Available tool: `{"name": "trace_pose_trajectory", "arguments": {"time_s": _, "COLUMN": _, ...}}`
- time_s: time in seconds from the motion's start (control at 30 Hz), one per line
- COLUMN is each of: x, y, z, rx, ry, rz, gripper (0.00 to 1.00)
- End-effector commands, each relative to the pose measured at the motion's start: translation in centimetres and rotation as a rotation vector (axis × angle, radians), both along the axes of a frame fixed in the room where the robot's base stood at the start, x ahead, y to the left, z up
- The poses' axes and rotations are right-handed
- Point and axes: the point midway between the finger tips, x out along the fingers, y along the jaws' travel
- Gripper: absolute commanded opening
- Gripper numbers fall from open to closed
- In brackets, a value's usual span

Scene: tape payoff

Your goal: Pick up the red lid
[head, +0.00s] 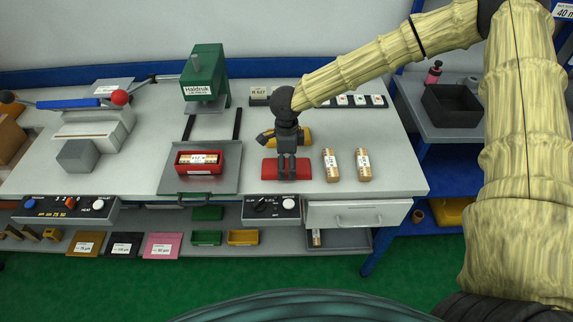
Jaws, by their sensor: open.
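The red lid (302,169) lies flat on the light grey bench top, near its front edge. My gripper (287,174) is directly above it, pointing down, with its dark fingers in front of the lid's middle. The fingers are open. I cannot tell from this view whether they touch the lid or how high they are. The lid's middle is hidden behind the fingers; both its ends show. A red box (196,170) stands open to the left on a grey plate, with gold cylinders in it.
Two gold cylinders (332,166) (363,165) stand or lie just right of the lid. A yellow piece (305,138) is partly hidden behind my gripper. A green press (205,75) stands at the back left. A control box (271,208) sits below the front edge.

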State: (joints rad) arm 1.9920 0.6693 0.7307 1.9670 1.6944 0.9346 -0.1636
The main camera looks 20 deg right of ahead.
Motion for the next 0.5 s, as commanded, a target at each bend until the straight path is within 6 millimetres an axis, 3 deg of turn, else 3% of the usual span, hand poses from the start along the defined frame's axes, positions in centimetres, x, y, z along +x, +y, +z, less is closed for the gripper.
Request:
{"name": "trace_pose_trajectory", "arguments": {"time_s": 0.37, "x": 0.02, "y": -0.01, "z": -0.82, "rx": 0.000, "ry": -0.001, "rz": -0.001, "gripper": 0.94}}
{"name": "trace_pose_trajectory", "arguments": {"time_s": 0.5, "x": 0.02, "y": -0.01, "z": -0.81, "rx": 0.000, "ry": -0.001, "rz": -0.001, "gripper": 0.72}}
